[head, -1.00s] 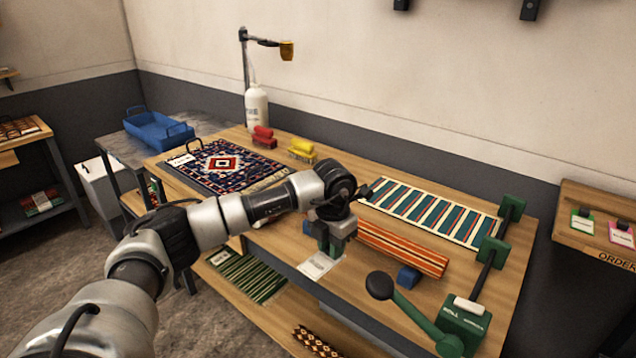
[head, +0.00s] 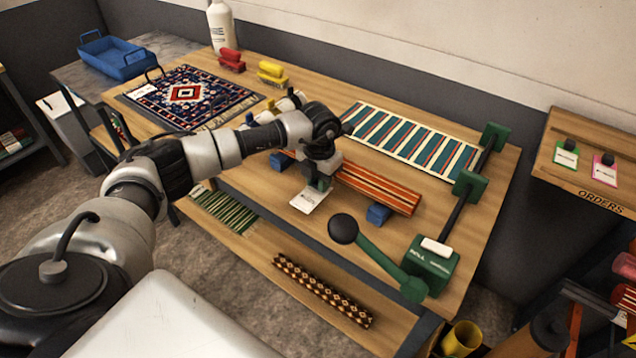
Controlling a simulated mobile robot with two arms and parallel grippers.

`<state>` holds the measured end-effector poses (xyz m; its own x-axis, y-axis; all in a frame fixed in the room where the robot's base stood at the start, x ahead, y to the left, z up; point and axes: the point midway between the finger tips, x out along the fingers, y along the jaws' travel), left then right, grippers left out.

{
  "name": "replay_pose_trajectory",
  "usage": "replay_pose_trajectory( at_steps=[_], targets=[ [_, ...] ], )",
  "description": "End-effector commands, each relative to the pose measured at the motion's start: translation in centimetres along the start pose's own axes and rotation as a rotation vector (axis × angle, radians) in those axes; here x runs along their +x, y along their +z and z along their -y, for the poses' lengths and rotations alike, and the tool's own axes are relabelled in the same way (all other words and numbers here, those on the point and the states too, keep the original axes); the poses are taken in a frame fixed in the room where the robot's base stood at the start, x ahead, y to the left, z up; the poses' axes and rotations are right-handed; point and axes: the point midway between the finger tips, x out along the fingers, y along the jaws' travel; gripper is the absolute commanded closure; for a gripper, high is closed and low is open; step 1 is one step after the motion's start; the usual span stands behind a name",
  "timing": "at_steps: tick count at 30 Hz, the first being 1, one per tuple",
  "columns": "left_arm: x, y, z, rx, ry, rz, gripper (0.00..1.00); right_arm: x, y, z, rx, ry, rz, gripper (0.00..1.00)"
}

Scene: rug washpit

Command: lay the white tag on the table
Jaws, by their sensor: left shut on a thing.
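The white tag (head: 309,200) hangs at the fingertips of my left gripper (head: 319,184), which is shut on it. The tag is close to the table's front edge, left of the striped orange roll. I cannot tell whether it touches the wood. The wooden table (head: 462,222) stretches across the middle of the view. My right gripper is not in view.
The striped orange roll (head: 378,187) lies on blue supports (head: 378,214). A green lever device (head: 432,264) stands at the table's right end. A striped teal rug (head: 410,140) and a patterned rug (head: 188,96) lie behind. Bare wood shows right of the roll.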

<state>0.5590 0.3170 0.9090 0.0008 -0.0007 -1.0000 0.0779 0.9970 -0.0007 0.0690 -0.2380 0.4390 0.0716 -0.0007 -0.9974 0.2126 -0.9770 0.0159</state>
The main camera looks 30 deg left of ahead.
Motion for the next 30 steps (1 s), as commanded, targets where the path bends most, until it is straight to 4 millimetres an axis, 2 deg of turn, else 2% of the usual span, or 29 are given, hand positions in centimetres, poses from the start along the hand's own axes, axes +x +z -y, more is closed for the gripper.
replay_pose_trajectory(
  at_steps=[3, 6, 16, 17, 21, 30],
  targets=[
    [1.8, -0.1, 0.0, -0.001, 0.000, -0.004, 0.98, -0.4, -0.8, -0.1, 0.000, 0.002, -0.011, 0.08],
    [2.7, 0.0, 0.0, 0.001, 0.000, -0.001, 0.98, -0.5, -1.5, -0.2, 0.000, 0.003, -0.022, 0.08],
    [3.2, 0.0, 0.0, 0.001, 0.001, 0.000, 0.98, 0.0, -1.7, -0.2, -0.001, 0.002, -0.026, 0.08],
    [3.1, 0.0, 0.0, 0.001, 0.001, 0.000, 0.73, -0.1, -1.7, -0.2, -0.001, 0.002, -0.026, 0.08],
    [3.0, 0.0, 0.0, 0.001, 0.001, 0.000, 0.51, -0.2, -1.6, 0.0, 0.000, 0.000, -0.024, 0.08],
    [2.8, 0.0, 0.0, 0.000, 0.001, 0.000, 0.50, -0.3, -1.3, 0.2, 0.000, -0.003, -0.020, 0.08]
  ],
)
